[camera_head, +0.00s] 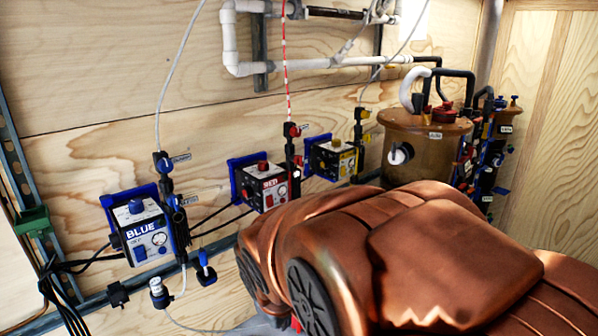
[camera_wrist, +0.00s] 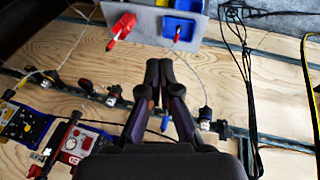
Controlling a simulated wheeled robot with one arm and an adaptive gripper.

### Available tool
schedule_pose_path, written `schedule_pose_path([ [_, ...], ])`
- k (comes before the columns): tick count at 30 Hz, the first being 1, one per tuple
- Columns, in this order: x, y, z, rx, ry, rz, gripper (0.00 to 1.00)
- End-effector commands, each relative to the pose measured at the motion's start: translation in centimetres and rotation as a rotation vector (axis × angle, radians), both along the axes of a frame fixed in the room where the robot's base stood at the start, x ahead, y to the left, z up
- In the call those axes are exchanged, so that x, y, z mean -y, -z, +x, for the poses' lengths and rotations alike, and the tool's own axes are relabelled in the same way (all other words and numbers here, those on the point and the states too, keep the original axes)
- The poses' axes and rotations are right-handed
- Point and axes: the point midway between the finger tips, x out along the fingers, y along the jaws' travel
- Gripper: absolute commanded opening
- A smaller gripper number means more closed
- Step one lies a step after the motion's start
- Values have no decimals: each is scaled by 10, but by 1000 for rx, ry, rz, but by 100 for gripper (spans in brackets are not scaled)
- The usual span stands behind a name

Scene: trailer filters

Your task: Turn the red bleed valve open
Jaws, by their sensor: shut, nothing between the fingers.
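My gripper (camera_wrist: 159,68) is in the middle of the wrist view, fingers together and empty. Its tips point toward the panel, below and right of the red handle in the picture, with no visible contact. In the head view, my copper arm hides the gripper. The red control box (camera_head: 265,186) on the wall has a red-topped fitting (camera_head: 291,130) above it.
The blue box (camera_head: 140,232) and yellow box (camera_head: 333,158) flank the red one. A brown tank (camera_head: 422,140) stands at right. Dark cables (camera_wrist: 247,90) hang right of my gripper. Pipes (camera_head: 228,40) run along the wall.

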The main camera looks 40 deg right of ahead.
Motion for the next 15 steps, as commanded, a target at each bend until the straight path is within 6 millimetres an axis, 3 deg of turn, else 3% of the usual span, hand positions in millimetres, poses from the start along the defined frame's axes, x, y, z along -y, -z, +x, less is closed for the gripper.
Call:
schedule_pose_path([
  [1, 21, -2, 14, 45, -13, -47, 0],
  [6, 81, -26, 60, 199, -109, -232, 0],
  [15, 163, -77, 114, 394, -328, -569, 0],
])
